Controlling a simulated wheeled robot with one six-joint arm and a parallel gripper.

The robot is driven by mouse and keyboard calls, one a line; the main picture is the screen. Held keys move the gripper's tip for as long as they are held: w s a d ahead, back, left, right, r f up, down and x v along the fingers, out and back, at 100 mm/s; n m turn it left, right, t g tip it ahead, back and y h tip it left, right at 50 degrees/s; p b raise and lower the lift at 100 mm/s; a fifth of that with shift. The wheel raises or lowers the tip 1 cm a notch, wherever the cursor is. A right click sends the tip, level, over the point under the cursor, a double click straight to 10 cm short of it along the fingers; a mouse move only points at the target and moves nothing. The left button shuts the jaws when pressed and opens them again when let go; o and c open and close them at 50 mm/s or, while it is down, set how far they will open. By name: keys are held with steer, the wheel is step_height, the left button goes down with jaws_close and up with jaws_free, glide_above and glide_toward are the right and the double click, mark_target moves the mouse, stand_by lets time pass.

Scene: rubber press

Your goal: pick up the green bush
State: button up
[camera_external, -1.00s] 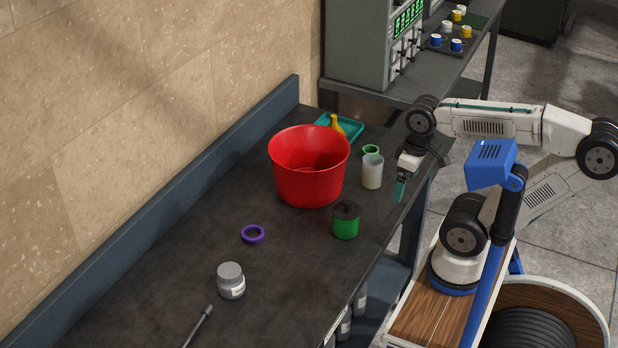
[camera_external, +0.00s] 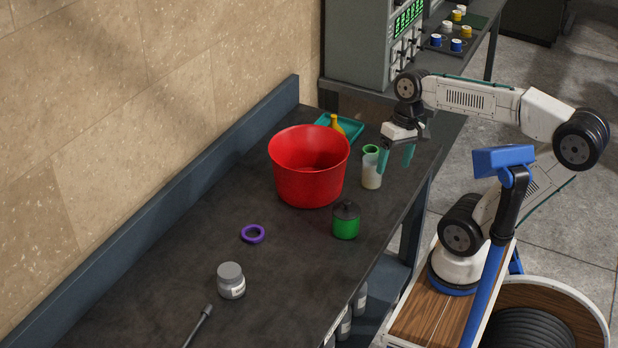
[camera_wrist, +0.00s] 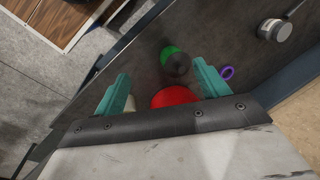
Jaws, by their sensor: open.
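A small green ring, the green bush (camera_external: 371,149), shows in the external view just behind the rim of a pale cup (camera_external: 371,172). I cannot tell whether it touches the cup. My gripper (camera_external: 395,168) is open and empty, its teal fingers pointing down, just right of the cup and ring and above the bench's right side. In the wrist view the open fingers (camera_wrist: 161,70) frame part of the red tub and a green can. The green ring does not show there; a sliver of the pale cup (camera_wrist: 130,103) shows beside the left finger.
The red tub (camera_external: 308,185) stands left of the cup. The green can with a dark lid (camera_external: 346,222) is in front. A teal tray (camera_external: 352,130) with a yellow item lies behind. A purple ring (camera_external: 253,234) and grey jar (camera_external: 231,281) lie nearer the front left.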

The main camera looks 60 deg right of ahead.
steer(key=w+d+m+t+y, duration=0.4)
steer(key=w+d+m+t, duration=0.1)
steer(key=w+d+m, duration=0.8)
steer(key=d+m+t+h, duration=0.2)
steer(key=d+m+t, duration=0.4)
steer(key=d+m, duration=1.1)
steer(key=s+d+f+n+t, duration=0.1)
steer(key=d+f+n, duration=0.1)
steer(key=d, duration=0.3)
glide_toward(373, 149)
steer(key=a, duration=0.1)
steer(key=a+r, duration=0.1)
steer(key=w+a, duration=0.1)
steer(key=shift+a+r, duration=0.2)
steer(key=shift+a, duration=0.2)
steer(key=shift+f, duration=0.35)
steer(key=shift+w+a+f, duration=0.1)
steer(key=shift+w+f, duration=0.1)
steer(key=shift+w, duration=0.2)
steer(key=x, duration=0.4)
steer(key=d+x, duration=0.1)
steer(key=x, duration=0.2)
steer(key=shift+w, duration=0.1)
steer(key=c, duration=1)
